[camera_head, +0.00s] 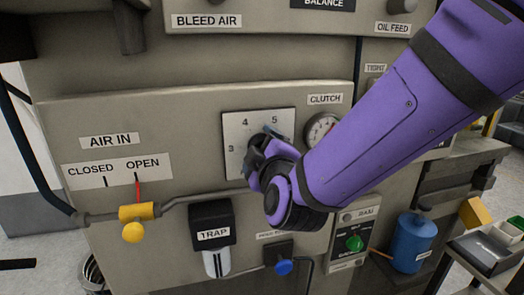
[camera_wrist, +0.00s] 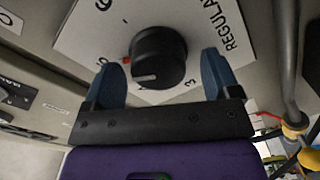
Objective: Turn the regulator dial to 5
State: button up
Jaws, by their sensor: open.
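The regulator dial is a round black knob (camera_wrist: 158,52) with a white pointer line, on a white plate (camera_wrist: 88,38) lettered REGULATOR. In the wrist view the line points to the lower left; I cannot tell which number it meets. A small red mark shows at the knob's left edge. My gripper (camera_wrist: 160,65) is open, with one blue finger on each side of the knob; gaps show between fingers and knob.
A gauge (camera_head: 322,129) sits right of the plate, behind my arm. Below are the black trap (camera_head: 212,222), a blue knob (camera_head: 283,267) and a green knob (camera_head: 354,243). A yellow valve (camera_head: 137,212) on a pipe is at the left.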

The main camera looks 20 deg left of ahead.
jog(key=v, duration=1)
jog(key=shift+s+d, duration=0.25)
jog(key=shift+w, duration=0.1)
jog(key=w+d+r+m+g+h, duration=0.2)
jog(key=d+m, duration=0.2)
jog(key=d, duration=0.6)
jog(key=w+d+r+m+g+h, duration=0.2)
jog(key=d+m+g, duration=0.15)
jog(key=d, duration=0.55)
jog(key=s+d+m+g+h, duration=0.2)
jog(key=s+d+m, duration=0.3)
jog(key=d, duration=0.5)
jog(key=s+d+m+g+h, duration=0.2)
jog(key=s+d+m+h, duration=0.1)
jog(key=s+d+m, duration=0.3)
jog(key=s+d, duration=0.2)
jog(key=d, duration=0.2)
jog(key=shift+s+d+g, duration=0.25)
jog(key=shift+s+g, duration=0.05)
jog(key=shift+g, duration=0.05)
jog(key=shift+f, duration=0.1)
jog(key=shift+c, duration=0.2)
